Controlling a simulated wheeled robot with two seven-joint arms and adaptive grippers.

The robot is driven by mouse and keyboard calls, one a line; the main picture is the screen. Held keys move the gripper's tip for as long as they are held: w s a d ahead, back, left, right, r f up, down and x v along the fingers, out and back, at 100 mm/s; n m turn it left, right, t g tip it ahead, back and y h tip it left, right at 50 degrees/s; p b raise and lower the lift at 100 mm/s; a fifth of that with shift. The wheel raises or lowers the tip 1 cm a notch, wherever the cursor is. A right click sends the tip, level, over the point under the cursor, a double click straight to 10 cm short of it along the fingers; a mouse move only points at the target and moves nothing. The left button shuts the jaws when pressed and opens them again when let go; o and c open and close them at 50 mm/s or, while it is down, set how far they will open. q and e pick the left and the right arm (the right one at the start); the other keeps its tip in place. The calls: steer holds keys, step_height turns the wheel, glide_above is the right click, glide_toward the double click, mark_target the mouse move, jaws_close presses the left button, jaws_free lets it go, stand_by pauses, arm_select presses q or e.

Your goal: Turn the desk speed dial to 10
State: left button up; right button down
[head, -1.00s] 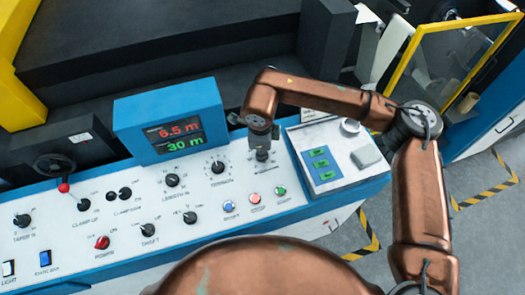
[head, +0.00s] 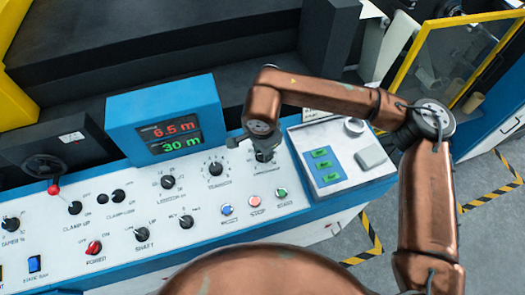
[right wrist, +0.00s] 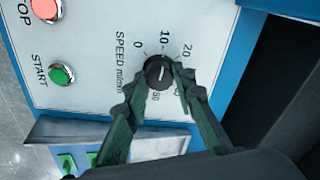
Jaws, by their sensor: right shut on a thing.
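The speed dial (right wrist: 158,72) is a small black round knob with a white line, on the white desk panel. In the right wrist view it is marked "SPEED m/min", with 0, 10, 20 and 50 readable around it. Its white line runs roughly up and down in the picture, about in line with the 10. My right gripper (right wrist: 160,80) is shut on the dial, one finger on each side; the fingers hide some of the scale. In the head view my right gripper (head: 264,155) points down at the panel and covers the dial. My left gripper is not in view.
A green start button (right wrist: 61,74) and a red stop button (right wrist: 46,9) sit beside the dial. In the head view a display (head: 168,136) reads 6.5 m and 30 m. A raised box with green buttons (head: 326,164) stands just right of my gripper.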

steer(key=shift+r+n, duration=0.1)
steer(key=shift+n, duration=0.4)
steer(key=c, duration=1.6)
jaws_free()
steer(key=v, duration=1.2)
